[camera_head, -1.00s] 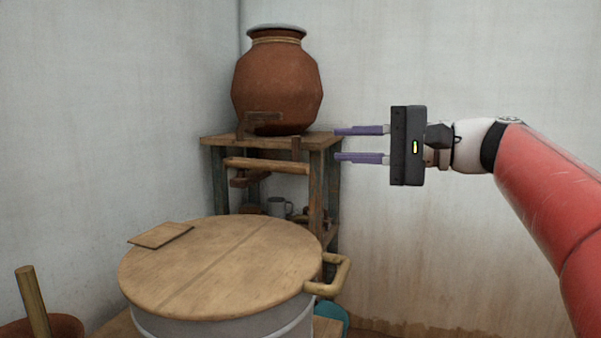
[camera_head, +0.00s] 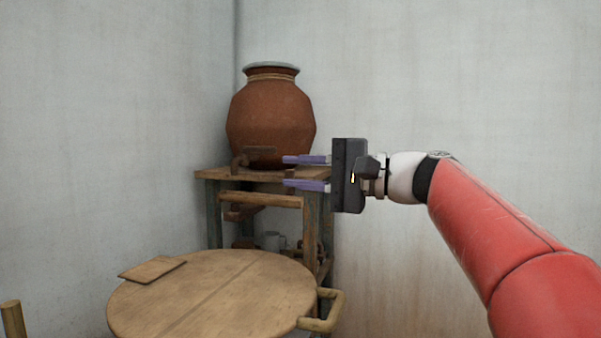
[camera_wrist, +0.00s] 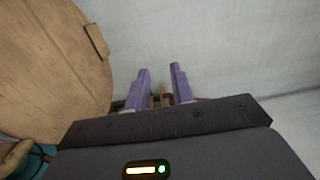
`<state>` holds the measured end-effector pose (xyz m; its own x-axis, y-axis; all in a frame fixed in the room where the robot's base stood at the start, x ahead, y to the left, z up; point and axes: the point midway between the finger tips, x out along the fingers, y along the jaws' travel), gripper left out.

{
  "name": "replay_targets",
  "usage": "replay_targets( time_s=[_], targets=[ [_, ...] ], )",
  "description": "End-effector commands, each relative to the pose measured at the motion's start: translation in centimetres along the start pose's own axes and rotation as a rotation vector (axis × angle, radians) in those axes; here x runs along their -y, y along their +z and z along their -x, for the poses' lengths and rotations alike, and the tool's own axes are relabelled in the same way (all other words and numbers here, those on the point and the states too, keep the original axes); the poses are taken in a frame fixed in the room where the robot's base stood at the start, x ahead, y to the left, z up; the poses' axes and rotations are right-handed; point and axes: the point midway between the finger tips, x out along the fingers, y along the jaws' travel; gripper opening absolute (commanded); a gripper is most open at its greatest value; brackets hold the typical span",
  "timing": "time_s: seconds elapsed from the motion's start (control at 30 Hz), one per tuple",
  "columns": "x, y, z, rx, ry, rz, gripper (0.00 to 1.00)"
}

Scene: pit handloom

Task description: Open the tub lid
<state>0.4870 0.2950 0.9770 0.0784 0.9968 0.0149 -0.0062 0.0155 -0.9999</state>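The tub's round wooden lid (camera_head: 225,295) lies flat and closed on the tub, low in the head view. A looped handle (camera_head: 325,312) sticks out at its right edge. A small flat wooden piece (camera_head: 152,269) lies at the lid's far left edge. The lid also fills the left of the wrist view (camera_wrist: 45,60). My gripper (camera_head: 306,173) is open and empty, above and beyond the handle, with its purple fingers pointing left and apart. The fingers also show in the wrist view (camera_wrist: 161,88). The tub's body is out of the head view.
A large clay pot (camera_head: 270,115) stands on a wooden stand (camera_head: 314,215) in the corner behind the lid. A wooden stick (camera_head: 13,320) rises at the lower left. Space above the lid is clear.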

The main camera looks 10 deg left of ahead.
Motion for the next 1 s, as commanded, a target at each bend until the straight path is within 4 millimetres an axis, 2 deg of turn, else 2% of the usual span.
replay_targets(
  time_s=[0.03,0.2,1.0],
  targets=[
    [0.00,0.00,0.02,0.000,0.000,0.000,0.21],
    [0.00,0.00,0.04,0.000,0.000,0.000,0.00],
    [0.00,0.00,0.04,0.000,0.000,0.000,0.00]
  ],
)
